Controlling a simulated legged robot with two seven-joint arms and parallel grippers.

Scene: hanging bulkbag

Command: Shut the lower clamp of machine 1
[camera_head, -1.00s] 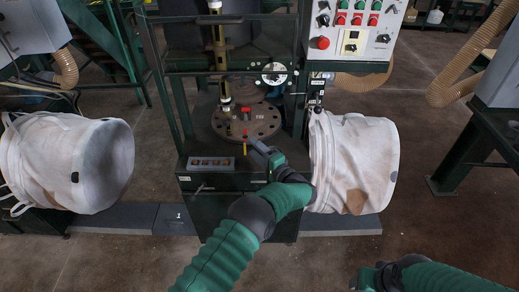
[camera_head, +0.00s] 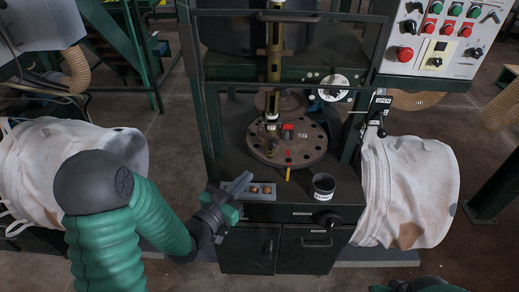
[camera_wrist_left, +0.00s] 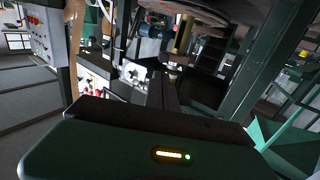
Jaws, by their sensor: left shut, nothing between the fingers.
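Machine 1 (camera_head: 290,212) stands in the middle, a dark green frame with a round drilled plate (camera_head: 262,150) on its table. On the right post a black lever (camera_head: 380,122) sits below a plate reading OPEN (camera_head: 383,99); I cannot tell for sure whether it is the lower clamp's handle. Small red parts (camera_head: 288,131) and a yellow-tipped pin (camera_head: 288,174) are on and by the plate. My left gripper (camera_head: 240,184) is shut and empty at the table's front left corner, by the small tray. My right gripper (camera_head: 425,286) barely shows at the bottom edge.
White bulk bags hang at the left (camera_head: 35,170) and right (camera_head: 415,195). A control panel (camera_head: 447,35) is at upper right. Green uprights flank the table.

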